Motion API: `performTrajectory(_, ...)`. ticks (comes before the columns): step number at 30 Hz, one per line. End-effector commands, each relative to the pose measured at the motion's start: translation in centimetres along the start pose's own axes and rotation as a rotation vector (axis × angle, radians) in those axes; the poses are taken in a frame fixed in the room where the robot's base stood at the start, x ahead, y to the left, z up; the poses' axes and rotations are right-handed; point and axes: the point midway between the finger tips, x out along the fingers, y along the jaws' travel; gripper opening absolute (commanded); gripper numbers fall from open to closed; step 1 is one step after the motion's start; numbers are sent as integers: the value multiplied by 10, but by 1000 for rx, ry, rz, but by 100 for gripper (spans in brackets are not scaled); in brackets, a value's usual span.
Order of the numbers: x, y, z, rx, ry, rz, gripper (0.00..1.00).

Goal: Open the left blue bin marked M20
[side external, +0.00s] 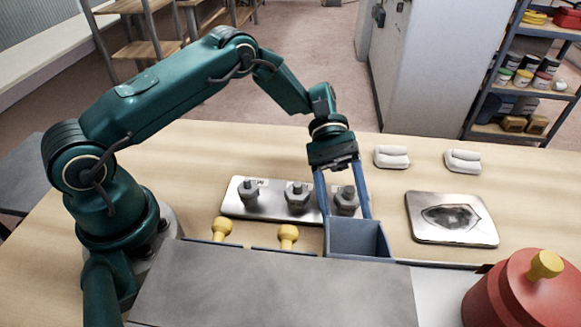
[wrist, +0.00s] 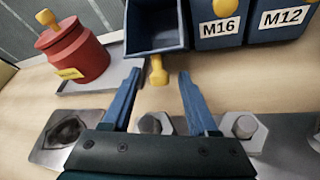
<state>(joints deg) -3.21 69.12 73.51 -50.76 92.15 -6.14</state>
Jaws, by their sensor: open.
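The left blue bin (side external: 357,238) stands pulled out from the grey cabinet, its open top showing a hollow inside. It also shows in the wrist view (wrist: 155,28) at top centre, with a yellow knob (wrist: 157,70) on its front; any M20 label is out of sight. My gripper (side external: 346,213) is open and empty in front of this bin. In the wrist view the fingertips of my gripper (wrist: 158,77) lie on either side of the knob, apart from it in the picture; contact cannot be told. The bins marked M16 (wrist: 220,28) and M12 (wrist: 284,17) sit to its right.
A metal plate with several hex bolts (side external: 297,196) lies close to my gripper. A silver tray with a dark patch (side external: 450,240) lies to the right. A red canister (side external: 525,297) stands at the lower right. Two white pieces (side external: 391,157) lie behind.

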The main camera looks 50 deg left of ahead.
Motion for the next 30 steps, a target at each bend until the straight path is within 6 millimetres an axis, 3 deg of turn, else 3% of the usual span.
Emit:
performTrajectory(9, -32, -1, -1, -1, 1, 0, 60)
performTrajectory(23, -37, 0, 0, 0, 1, -4, 60)
performTrajectory(26, -42, 6, 7, 28, 24, -7, 60)
performTrajectory(30, -55, 25, 36, 109, 92, -22, 60)
